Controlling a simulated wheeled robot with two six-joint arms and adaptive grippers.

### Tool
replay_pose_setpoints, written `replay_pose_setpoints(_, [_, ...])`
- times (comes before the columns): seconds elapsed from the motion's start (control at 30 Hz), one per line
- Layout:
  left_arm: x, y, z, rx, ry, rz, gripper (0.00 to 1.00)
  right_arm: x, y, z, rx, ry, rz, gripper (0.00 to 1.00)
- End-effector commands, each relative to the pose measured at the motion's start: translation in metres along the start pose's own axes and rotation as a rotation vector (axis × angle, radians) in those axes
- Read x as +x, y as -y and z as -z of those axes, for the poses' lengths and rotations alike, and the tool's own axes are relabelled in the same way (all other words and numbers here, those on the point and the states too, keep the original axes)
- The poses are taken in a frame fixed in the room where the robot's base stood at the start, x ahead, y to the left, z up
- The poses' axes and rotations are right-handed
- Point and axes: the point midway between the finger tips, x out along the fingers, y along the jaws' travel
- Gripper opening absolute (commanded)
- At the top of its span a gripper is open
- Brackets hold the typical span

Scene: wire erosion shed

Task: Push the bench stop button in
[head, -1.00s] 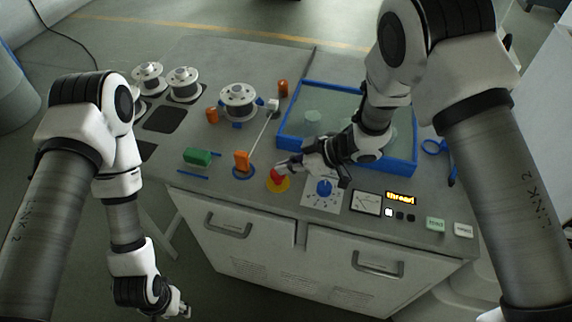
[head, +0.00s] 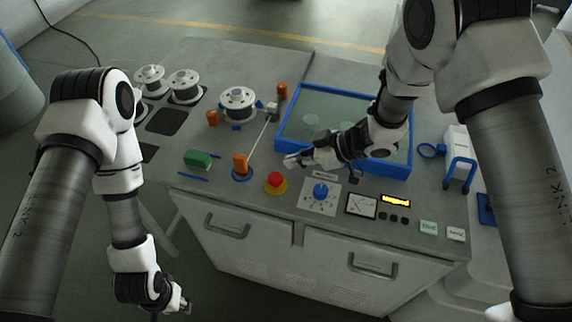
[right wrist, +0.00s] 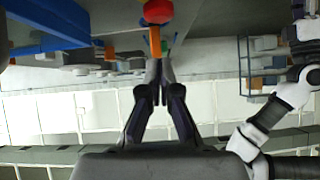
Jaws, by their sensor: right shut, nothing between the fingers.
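The stop button (head: 275,180) is a red round cap on a yellow base near the front edge of the grey bench. It also shows as a red cap (right wrist: 158,11) at the top of the right wrist view. I cannot tell how deep it sits. My right gripper (head: 290,160) is shut and empty, just behind and right of the button and apart from it. Its fingertips (right wrist: 160,64) meet in the right wrist view. My left gripper (head: 186,305) hangs low in front of the bench, too small to judge.
A dial panel (head: 320,195), a meter (head: 361,205) and a lit orange display (head: 396,200) lie right of the button. An orange post (head: 240,163) stands left of it. A blue-rimmed tank (head: 290,139) lies behind, under my right arm. Wire spools stand farther back.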

Motion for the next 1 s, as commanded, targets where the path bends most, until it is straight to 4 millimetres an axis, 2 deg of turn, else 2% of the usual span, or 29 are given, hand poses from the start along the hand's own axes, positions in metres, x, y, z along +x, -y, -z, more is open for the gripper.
replay_pose_setpoints(0.03, [0.011,0.0,-0.001,0.0,0.003,0.0,0.4,-0.01,-0.002,-0.004,0.001,-0.003,-0.005,0.0])
replay_pose_setpoints(0.07, [0.013,0.0,-0.001,0.0,0.003,0.0,0.4,-0.017,-0.002,-0.004,0.002,-0.004,-0.005,0.0])
replay_pose_setpoints(0.2, [0.019,0.0,-0.001,0.0,0.002,0.0,0.4,-0.048,-0.002,-0.002,-0.001,-0.006,-0.005,0.0])
replay_pose_setpoints(0.33, [0.02,0.0,-0.001,0.0,0.001,0.0,0.4,-0.065,-0.002,0.0,0.0,-0.004,-0.003,0.0])
replay_pose_setpoints(0.5, [0.02,0.0,-0.001,0.0,0.001,0.0,0.4,-0.071,-0.002,0.001,-0.002,-0.004,-0.002,0.0])
replay_pose_setpoints(1.0, [0.019,0.0,-0.001,0.0,0.001,0.0,0.4,-0.071,-0.002,0.001,-0.002,-0.004,-0.002,0.0])
